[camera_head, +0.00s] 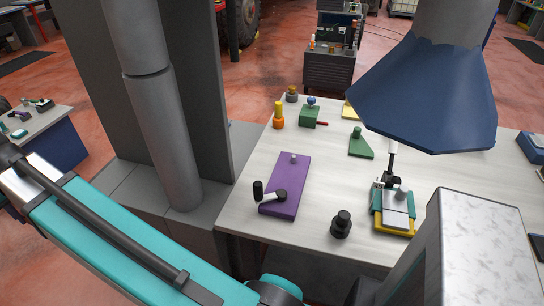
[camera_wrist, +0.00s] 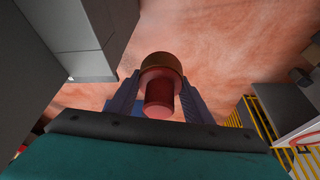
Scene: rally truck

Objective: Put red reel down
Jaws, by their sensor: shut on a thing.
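In the wrist view my gripper (camera_wrist: 160,104) is shut on the red reel (camera_wrist: 158,98), with one finger on each side of it. The reel has a wide brownish-red round end and a narrower dark red part towards the camera. Reddish floor shows behind it, so it appears held clear in the air. In the head view I cannot make out my gripper or the reel; only part of my teal arm shows at the lower left.
A pale worktable (camera_head: 327,222) holds a purple block (camera_head: 288,177), a black knob (camera_head: 341,224), a green wedge (camera_head: 361,144), an orange-yellow piece (camera_head: 278,115) and a green-yellow fixture (camera_head: 393,215). A blue hood (camera_head: 430,95) hangs above. Grey panels stand left.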

